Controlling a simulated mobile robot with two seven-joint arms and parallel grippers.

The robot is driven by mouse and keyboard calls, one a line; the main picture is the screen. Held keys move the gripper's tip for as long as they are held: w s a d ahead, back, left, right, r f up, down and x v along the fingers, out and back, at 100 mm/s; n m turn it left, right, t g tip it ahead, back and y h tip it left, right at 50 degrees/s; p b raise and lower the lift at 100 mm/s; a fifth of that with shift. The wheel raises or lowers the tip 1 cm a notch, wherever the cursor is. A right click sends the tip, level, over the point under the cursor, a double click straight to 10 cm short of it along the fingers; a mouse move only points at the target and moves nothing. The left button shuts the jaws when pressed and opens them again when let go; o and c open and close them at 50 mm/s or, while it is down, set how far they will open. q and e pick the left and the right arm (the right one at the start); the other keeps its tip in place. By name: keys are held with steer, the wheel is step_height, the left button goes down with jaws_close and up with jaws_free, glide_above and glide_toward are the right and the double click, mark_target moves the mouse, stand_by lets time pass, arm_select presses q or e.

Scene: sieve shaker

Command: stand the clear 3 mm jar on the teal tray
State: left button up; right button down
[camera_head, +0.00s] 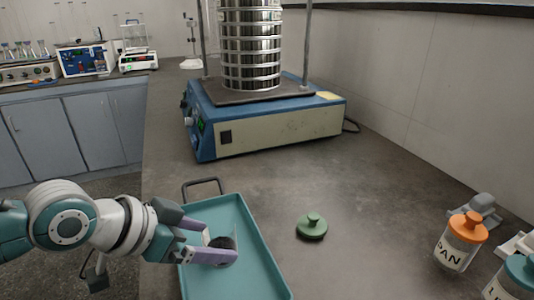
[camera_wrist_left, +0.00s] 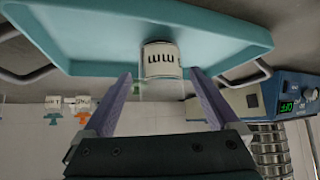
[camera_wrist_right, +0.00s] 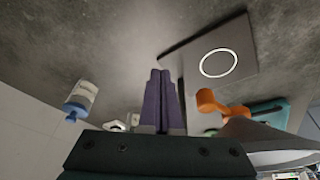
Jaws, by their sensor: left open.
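The clear jar (camera_head: 222,243) stands on the teal tray (camera_head: 262,262), with dark contents and no lid on it. In the left wrist view its white label (camera_wrist_left: 160,62) with "mm" shows upside down; the number is not readable. My left gripper (camera_head: 219,242) reaches in over the tray from the left. Its fingers are open on either side of the jar, with a gap visible on both sides in the left wrist view (camera_wrist_left: 161,78). My right gripper (camera_wrist_right: 160,75) shows only in its wrist view, its two fingers together with nothing between them.
A green knobbed lid (camera_head: 312,227) lies on the bench right of the tray. An orange-lidded PAN jar (camera_head: 460,242) and a teal-lidded jar (camera_head: 514,280) stand at the right. The sieve shaker (camera_head: 265,125) stands behind. The bench between tray and shaker is clear.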

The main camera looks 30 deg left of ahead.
arm_select(q)
steer(key=p+v, duration=0.2)
steer(key=v, duration=0.6)
steer(key=shift+r, duration=0.1)
steer(key=s+d+r+g+y, duration=0.1)
steer(key=s+d+g, duration=0.1)
steer(key=s+d, duration=0.2)
steer(key=s+d+r+n+g+y, duration=0.1)
steer(key=s+d+r+g, duration=0.1)
steer(key=s, duration=0.7)
steer(key=d+g, duration=0.1)
steer(key=d, duration=0.1)
steer(key=shift+s+d+n+y, duration=0.2)
steer(key=shift+d+n+y, duration=0.1)
steer(key=shift+d, duration=0.05)
